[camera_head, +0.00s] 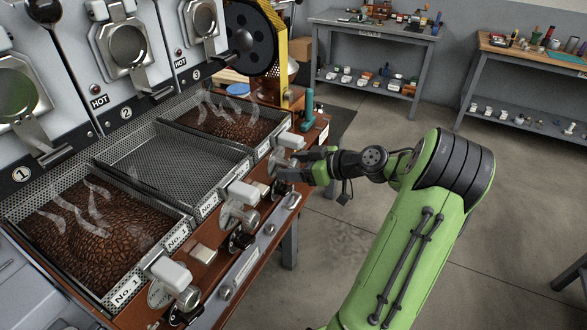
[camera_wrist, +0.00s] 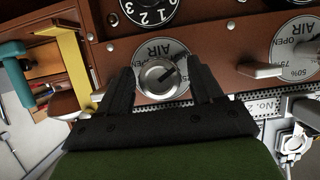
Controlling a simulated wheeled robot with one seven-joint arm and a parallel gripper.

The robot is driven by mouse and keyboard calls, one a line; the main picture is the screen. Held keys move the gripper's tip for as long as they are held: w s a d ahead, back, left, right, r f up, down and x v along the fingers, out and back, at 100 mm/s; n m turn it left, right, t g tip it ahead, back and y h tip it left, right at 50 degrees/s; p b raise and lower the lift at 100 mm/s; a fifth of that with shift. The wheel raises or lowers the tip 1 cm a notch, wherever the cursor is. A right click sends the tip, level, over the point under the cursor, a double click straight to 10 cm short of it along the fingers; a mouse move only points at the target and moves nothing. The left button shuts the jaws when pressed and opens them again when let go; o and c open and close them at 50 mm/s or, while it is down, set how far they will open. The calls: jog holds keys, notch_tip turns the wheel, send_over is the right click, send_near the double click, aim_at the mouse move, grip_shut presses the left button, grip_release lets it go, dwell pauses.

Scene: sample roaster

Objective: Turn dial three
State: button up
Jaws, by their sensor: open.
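My gripper (camera_head: 293,165) is at the front panel below the third tray in the head view. In the wrist view its two black fingers (camera_wrist: 162,75) are open, one on each side of a round silver knob (camera_wrist: 157,78). The knob sits on a round plate marked AIR and OPEN. I cannot tell whether the fingers touch it. A black dial (camera_wrist: 150,10) with white numbers is beyond the knob, cut off by the top edge. No numeral three marks either control clearly as dial three. In the head view the gripper hides most of this part of the panel.
The third tray (camera_head: 262,152) holds steaming beans; the middle tray (camera_head: 208,206) is empty and the first (camera_head: 126,292) holds beans. White lever handles (camera_head: 243,192) stick out along the panel. A teal handle (camera_head: 308,103) stands nearby. The floor right of the roaster is open.

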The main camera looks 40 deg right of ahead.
jog(key=shift+w, duration=0.15)
jog(key=c, duration=1)
jog(key=shift+o, duration=0.2)
jog(key=shift+r+p, duration=0.1)
jog(key=shift+p, duration=0.25)
